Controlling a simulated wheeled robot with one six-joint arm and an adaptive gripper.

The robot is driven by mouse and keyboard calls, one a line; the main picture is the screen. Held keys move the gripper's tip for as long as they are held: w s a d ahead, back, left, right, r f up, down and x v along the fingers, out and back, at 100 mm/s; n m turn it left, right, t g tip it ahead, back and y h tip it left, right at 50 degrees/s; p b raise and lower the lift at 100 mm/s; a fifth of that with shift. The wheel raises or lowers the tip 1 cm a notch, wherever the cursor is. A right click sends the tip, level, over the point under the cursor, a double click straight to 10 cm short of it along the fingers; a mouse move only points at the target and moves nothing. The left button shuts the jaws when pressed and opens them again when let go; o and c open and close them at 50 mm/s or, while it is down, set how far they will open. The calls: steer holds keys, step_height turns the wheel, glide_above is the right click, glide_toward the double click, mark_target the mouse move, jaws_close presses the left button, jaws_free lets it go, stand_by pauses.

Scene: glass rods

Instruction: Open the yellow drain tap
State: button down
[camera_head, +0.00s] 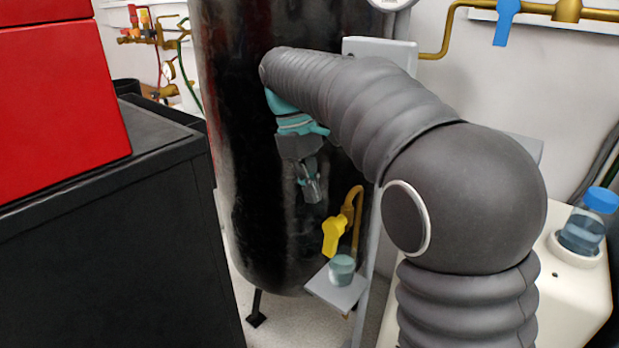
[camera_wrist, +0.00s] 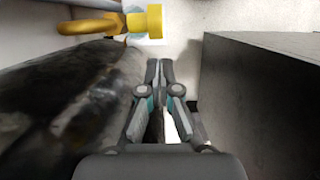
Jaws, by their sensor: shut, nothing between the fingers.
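The yellow drain tap (camera_head: 334,233) hangs from a brass pipe (camera_head: 354,200) low beside the black tank (camera_head: 240,160). In the wrist view the yellow tap (camera_wrist: 144,21) and its brass pipe (camera_wrist: 88,27) lie near the top edge, ahead of the fingertips and a little to their left. My gripper (camera_head: 312,192) is above and left of the tap in the head view, apart from it. In the wrist view my gripper (camera_wrist: 158,68) has its fingertips together with nothing between them. A clear cup (camera_head: 342,269) stands below the tap.
The cup sits on a small grey shelf (camera_head: 335,292). A black cabinet (camera_head: 110,240) stands left of the tank, with a red box (camera_head: 55,100) on top. A blue-capped bottle (camera_head: 588,225) stands on a white surface at the right. A narrow gap separates tank and cabinet.

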mark_target(325, 243)
step_height(325, 243, down, 10)
steer(key=d+y+b, duration=0.1)
steer(key=b, duration=0.5)
steer(key=shift+s+d+t, duration=0.3)
steer(key=shift+s+t, duration=0.1)
stand_by(0.5)
steer(key=p, duration=0.2)
steer(key=shift+s+d+g+h+p, duration=0.25)
steer(key=shift+d+g+h+p, duration=0.05)
steer(key=shift+g+h, duration=0.1)
steer(key=shift+s+d+f, duration=0.1)
steer(key=shift+d+f, duration=0.1)
steer(key=shift+f, duration=0.1)
